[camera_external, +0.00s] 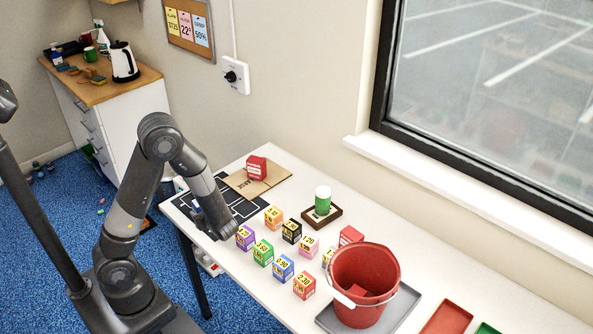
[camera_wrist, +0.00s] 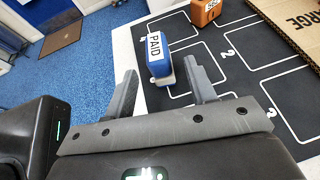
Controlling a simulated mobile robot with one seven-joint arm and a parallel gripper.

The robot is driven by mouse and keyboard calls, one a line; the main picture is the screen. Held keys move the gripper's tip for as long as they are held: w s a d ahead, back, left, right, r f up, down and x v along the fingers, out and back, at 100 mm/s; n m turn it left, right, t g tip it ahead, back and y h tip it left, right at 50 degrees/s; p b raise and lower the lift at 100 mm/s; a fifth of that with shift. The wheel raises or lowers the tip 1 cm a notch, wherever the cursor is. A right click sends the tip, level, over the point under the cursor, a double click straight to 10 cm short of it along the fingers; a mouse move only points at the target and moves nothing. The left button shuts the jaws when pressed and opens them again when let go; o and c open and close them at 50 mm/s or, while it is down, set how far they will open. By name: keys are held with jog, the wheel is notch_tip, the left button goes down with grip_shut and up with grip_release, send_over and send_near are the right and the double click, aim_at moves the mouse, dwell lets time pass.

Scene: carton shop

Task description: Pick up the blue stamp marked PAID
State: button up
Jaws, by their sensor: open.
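The blue stamp (camera_wrist: 158,68) has a white label reading PAID and lies on the black mat with white outlines (camera_wrist: 235,72), near the table's edge, in the wrist view. My gripper (camera_wrist: 164,82) is open. Its fingers stand either side of the stamp's near end, with most of the stamp beyond the fingertips. I cannot tell whether either finger touches it. In the external view my gripper (camera_external: 214,228) is low over the left end of the table, and the stamp is mostly or wholly hidden by my arm there.
An orange block (camera_wrist: 205,11) sits just right of the stamp. Beyond is a cardboard sheet (camera_external: 277,174) with a red block (camera_external: 257,168). Several coloured price cubes (camera_external: 283,268) stand right of my gripper, then a red bucket (camera_external: 375,265) on a grey tray.

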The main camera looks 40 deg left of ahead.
aim_at(197, 207)
jog(key=x, duration=0.5)
jog(key=shift+a, duration=0.1)
jog(key=shift+c, duration=0.3)
jog(key=c, duration=1)
jog(key=shift+r, duration=0.2)
